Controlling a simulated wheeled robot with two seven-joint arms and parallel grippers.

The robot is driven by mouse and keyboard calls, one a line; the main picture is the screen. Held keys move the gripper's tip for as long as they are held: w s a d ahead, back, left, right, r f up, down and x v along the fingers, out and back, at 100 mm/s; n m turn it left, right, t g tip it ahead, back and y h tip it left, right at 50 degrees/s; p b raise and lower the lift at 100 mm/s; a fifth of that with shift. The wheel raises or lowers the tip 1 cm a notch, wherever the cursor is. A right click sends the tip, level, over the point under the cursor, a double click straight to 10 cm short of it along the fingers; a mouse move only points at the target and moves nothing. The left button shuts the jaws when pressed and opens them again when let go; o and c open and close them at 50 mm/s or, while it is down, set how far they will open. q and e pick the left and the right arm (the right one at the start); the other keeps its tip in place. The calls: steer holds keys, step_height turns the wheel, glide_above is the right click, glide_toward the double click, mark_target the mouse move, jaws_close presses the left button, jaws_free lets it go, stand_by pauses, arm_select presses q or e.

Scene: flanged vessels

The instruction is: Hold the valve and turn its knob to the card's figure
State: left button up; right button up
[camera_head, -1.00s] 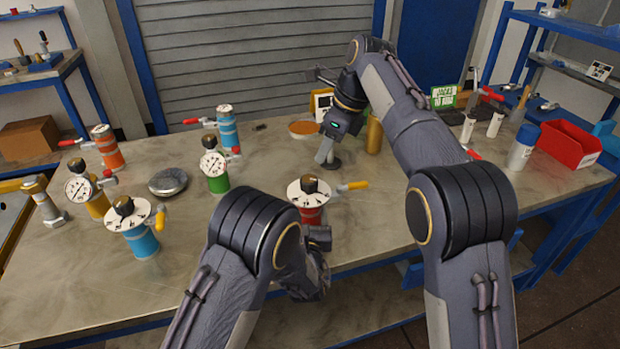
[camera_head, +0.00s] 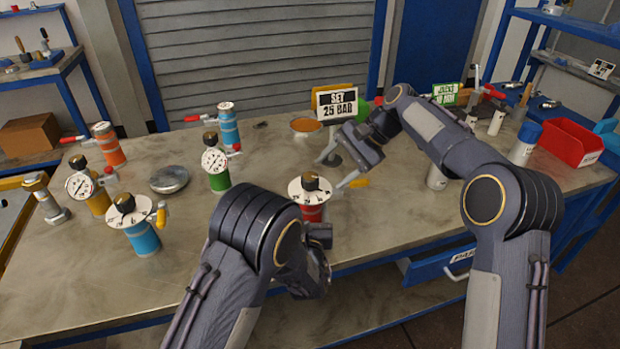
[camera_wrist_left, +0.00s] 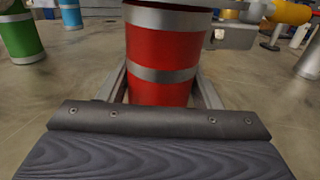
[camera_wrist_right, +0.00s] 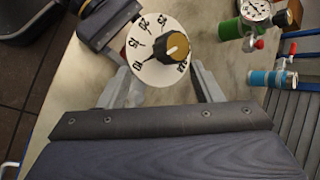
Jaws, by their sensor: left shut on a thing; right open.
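The red valve (camera_head: 312,213) stands upright on the table, with a white dial and a black, gold-topped knob (camera_head: 311,181). My left gripper (camera_wrist_left: 160,88) is shut around its red body (camera_wrist_left: 160,50); in the head view my own arm partly hides this grip. My right gripper (camera_head: 337,168) is open, just right of the dial. In the right wrist view the knob (camera_wrist_right: 172,48) and numbered dial (camera_wrist_right: 150,68) lie ahead of the open fingers, apart from them. Which figure the knob points to is unclear. The card (camera_head: 337,103) reads "SET 25 BAR".
A green valve (camera_head: 217,179), a light-blue valve (camera_head: 142,238) and other valves stand at left, beside a round metal dish (camera_head: 169,180). A red bin (camera_head: 570,145) and a white bottle with a blue cap (camera_head: 524,144) stand at right. A green-topped card (camera_head: 446,94) stands behind.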

steer(key=n+y, duration=0.1)
steer(key=n, duration=0.4)
steer(key=n+t+y, duration=0.2)
steer(key=n+y, duration=0.2)
steer(key=n, duration=1.4)
glide_toward(310, 176)
steer(key=x, duration=1)
steer(key=shift+w+f, duration=0.1)
steer(key=shift+f, duration=0.3)
steer(key=c, duration=1)
